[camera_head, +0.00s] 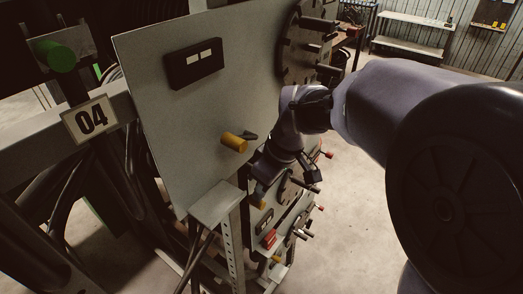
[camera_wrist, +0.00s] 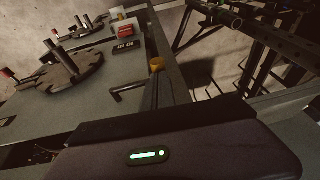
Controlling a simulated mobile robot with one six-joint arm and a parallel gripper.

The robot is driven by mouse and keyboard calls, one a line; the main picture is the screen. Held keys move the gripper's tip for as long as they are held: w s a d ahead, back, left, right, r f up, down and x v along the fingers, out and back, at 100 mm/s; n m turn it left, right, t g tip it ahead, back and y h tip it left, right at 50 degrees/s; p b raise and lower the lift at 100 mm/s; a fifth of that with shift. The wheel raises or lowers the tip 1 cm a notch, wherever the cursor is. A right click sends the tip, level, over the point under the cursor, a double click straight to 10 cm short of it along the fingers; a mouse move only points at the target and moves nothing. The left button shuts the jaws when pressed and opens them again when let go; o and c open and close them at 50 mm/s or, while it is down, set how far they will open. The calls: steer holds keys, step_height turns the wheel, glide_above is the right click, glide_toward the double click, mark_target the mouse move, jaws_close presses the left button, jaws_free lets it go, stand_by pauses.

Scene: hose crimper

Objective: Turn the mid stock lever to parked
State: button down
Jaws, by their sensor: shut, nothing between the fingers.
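My gripper (camera_head: 262,186) is beside the grey machine panel in the head view, close to its lower panels. I take it as shut and empty; its fingertips are small and dark there. In the wrist view its dark body with a green light (camera_wrist: 150,155) fills the bottom, and the fingers are hidden. A black bent lever (camera_wrist: 128,90) stands out from the panel ahead of my gripper. A dark notched disc (camera_wrist: 65,72) with posts is to its left, with a red-tipped handle (camera_wrist: 8,73) at the picture's edge. No readable label tells which is the mid stock lever.
A yellow knob (camera_wrist: 156,64) sits near the panel edge, and a red block (camera_wrist: 125,30) lies beyond it. In the head view, a larger yellow knob (camera_head: 234,142) and a black box (camera_head: 194,64) stick out from the upper panel. Open floor (camera_head: 350,235) lies to the right.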

steer(key=shift+f, duration=0.1)
stand_by(0.3)
steer(key=shift+s+a+f+b, duration=0.15)
steer(key=shift+f+b, duration=0.1)
steer(key=shift+b, duration=0.2)
steer(key=shift+f, duration=0.1)
steer(key=f+b, duration=0.1)
steer(key=b, duration=0.1)
steer(key=f+b, duration=0.1)
steer(key=shift+s+a+f, duration=0.15)
steer(key=shift+s+f, duration=0.1)
steer(key=shift+f, duration=0.05)
step_height(320, 180, down, 6)
steer(key=t+b, duration=0.1)
steer(key=b, duration=0.5)
steer(key=shift+w+d+h, duration=0.35)
steer(key=shift+w+h, duration=0.05)
steer(key=shift+w, duration=0.05)
steer(key=shift+w+f+b, duration=0.1)
steer(key=shift+b, duration=0.2)
stand_by(1.3)
